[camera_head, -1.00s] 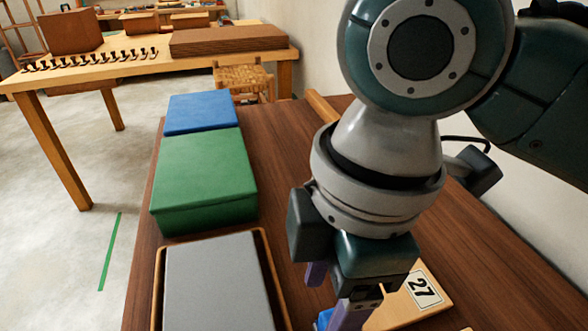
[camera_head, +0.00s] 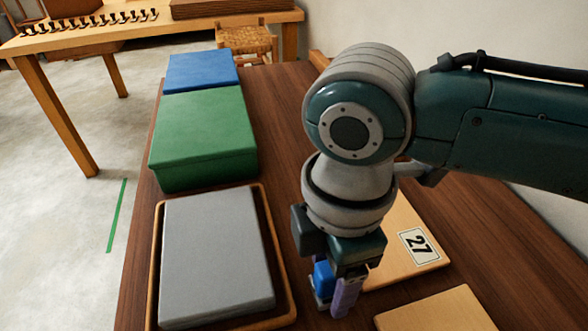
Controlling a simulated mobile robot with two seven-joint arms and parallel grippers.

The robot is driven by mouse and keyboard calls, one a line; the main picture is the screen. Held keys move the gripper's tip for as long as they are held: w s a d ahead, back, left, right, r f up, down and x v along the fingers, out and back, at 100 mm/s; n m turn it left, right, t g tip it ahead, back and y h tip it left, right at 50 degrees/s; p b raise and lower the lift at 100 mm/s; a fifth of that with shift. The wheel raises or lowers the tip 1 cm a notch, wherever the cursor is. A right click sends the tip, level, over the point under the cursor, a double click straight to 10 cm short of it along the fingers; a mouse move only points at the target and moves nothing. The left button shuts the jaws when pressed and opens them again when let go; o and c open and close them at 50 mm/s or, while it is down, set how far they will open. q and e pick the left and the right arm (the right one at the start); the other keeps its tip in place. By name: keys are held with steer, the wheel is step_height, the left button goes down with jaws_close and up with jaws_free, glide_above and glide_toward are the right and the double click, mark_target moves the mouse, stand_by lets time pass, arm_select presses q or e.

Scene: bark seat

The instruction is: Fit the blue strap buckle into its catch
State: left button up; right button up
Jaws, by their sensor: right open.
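My right gripper (camera_head: 333,302) points down over the brown table, low at its near middle. Its jaws are open, with one purple finger clearly in front. A small blue piece (camera_head: 323,279), which looks like the strap buckle, shows at the fingers, partly hidden by them. I cannot tell whether the fingers touch it. The strap and the catch cannot be made out. My left gripper is not in view.
Another pale board (camera_head: 440,314) is nearer. To the left are a grey block (camera_head: 215,255) in a wooden tray (camera_head: 153,285), a green box (camera_head: 205,125) and a blue box (camera_head: 202,72).

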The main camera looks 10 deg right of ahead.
steer(key=shift+c, duration=0.4)
jaws_close()
stand_by(0.4)
